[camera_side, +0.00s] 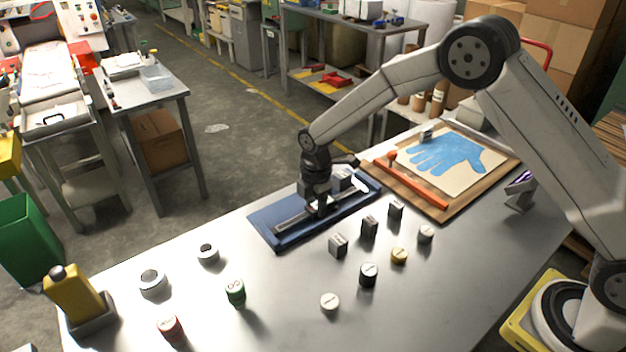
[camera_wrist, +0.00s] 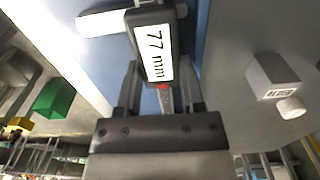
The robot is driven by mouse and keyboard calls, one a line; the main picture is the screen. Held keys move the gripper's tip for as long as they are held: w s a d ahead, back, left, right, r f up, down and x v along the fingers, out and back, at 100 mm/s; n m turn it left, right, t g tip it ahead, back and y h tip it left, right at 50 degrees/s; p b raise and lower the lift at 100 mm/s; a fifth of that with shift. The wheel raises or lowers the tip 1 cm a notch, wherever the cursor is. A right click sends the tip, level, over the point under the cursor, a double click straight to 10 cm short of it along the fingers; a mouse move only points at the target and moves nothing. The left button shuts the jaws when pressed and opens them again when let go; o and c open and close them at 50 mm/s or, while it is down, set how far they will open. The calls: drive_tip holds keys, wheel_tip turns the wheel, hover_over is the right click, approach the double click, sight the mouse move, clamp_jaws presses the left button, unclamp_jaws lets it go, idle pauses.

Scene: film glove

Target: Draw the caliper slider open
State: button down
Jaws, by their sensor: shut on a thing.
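The caliper (camera_side: 289,222) lies lengthwise on a blue mat (camera_side: 262,222) near the table's far edge. Its slider carries a dark display block (camera_wrist: 157,50) with a white face that reads 77 mm in the wrist view. My gripper (camera_side: 319,208) points down over the caliper. In the wrist view my gripper (camera_wrist: 160,80) has one finger on each side of the slider, shut on it. A pale jaw piece (camera_wrist: 105,22) sticks out to the left of the display. In the side view my gripper hides most of the slider.
A wooden board (camera_side: 453,209) with a blue glove shape (camera_side: 440,155) and a red bar (camera_side: 418,184) lies to the right. Several small blocks and round weights stand in front of the mat, including a dark block (camera_side: 369,227). A yellow bottle (camera_side: 75,292) stands at the left corner.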

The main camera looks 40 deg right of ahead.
drive_tip(key=shift+a, duration=1.2)
idle(0.3)
idle(0.3)
drive_tip(key=shift+c, duration=0.7)
unclamp_jaws()
drive_tip(key=shift+r, duration=3.95)
drive_tip(key=shift+d, duration=0.1)
